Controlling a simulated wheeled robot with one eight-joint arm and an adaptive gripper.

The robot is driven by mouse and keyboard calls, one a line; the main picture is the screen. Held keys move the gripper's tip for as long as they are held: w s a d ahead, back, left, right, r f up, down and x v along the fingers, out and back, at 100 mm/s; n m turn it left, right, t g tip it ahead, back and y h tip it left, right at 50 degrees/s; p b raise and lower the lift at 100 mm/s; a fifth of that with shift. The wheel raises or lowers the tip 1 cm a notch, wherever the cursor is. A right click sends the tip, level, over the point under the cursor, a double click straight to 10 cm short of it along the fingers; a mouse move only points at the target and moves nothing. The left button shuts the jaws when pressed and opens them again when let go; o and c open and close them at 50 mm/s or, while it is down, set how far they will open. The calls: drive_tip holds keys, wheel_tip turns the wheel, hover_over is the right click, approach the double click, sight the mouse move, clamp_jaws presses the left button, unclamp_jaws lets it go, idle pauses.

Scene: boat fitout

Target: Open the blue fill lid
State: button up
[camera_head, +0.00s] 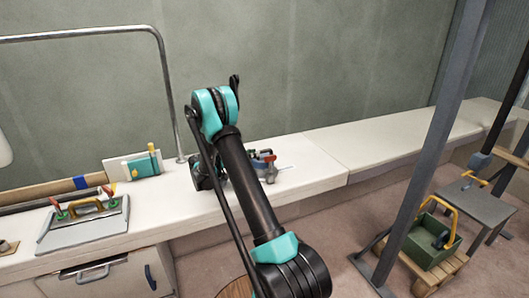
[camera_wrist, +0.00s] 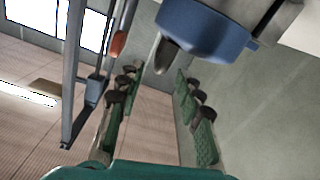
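The blue fill lid (camera_wrist: 205,28) shows large at the top of the wrist view, beside a grey metal part. In the head view a small fitting with blue and red parts (camera_head: 266,160) stands on the white counter, just right of my arm. My gripper (camera_wrist: 157,78) has its two green-padded fingers apart, with nothing between them. The lid is above and to the right of the fingertips in the wrist view, and I see no contact. In the head view my arm hides much of the gripper.
The white counter (camera_head: 325,160) runs along the grey wall. A grey case with a yellow handle (camera_head: 85,225) and a book-like box (camera_head: 142,164) lie left. A bent metal rail (camera_head: 165,75) rises behind. A grey post (camera_head: 430,150), green crate (camera_head: 430,243) and small table (camera_head: 480,200) stand right.

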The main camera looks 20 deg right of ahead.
sight(265, 150)
drive_tip(key=d, duration=0.6)
drive_tip(key=shift+w+d, duration=0.1)
drive_tip(key=shift+d, duration=0.15)
clamp_jaws()
